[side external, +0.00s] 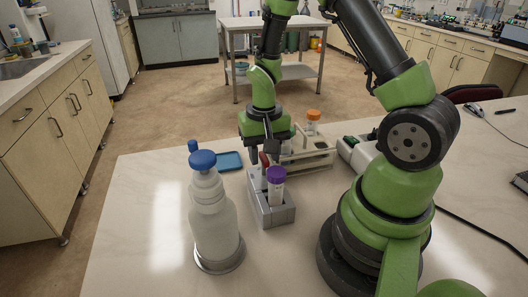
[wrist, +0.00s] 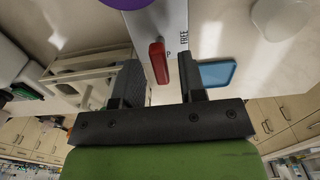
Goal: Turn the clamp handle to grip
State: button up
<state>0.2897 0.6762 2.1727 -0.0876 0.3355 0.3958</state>
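The red clamp handle (wrist: 158,62) sits on a grey clamp block (side external: 281,216). In the wrist view it lies between my gripper's two dark fingers, with visible gaps on both sides. The block's face (wrist: 172,18) shows "FREE" on the right and a "P" beside the handle; the rest of that word is hidden. My gripper (wrist: 160,78) is open and empty, pointing down over the block. In the side view the handle (side external: 264,160) shows just below the fingers. A purple-capped tube (side external: 276,176) stands upright in the block, nearer the camera than the handle.
A white bottle with a blue cap (side external: 212,222) stands left of the block. A small blue tray (side external: 230,161) lies behind it. A pale rack (side external: 310,158) with an orange-capped tube (side external: 313,117) stands close behind and right of my gripper.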

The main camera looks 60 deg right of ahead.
notch_tip(320, 180, up, 10)
dwell(0.7)
notch_tip(320, 180, up, 8)
send_over(264, 156)
dwell(1.0)
jog(key=s+a+r+n+t+y, duration=0.1)
jog(key=s+a+r+n+t, duration=0.1)
jog(key=s+a, duration=0.3)
jog(key=s+a+r+n+t+y, duration=0.1)
jog(key=s+a+r+n+t, duration=0.1)
jog(key=s+a+t, duration=0.3)
jog(key=shift+s+a+r+n, duration=0.15)
jog(key=shift+s+r+n, duration=0.25)
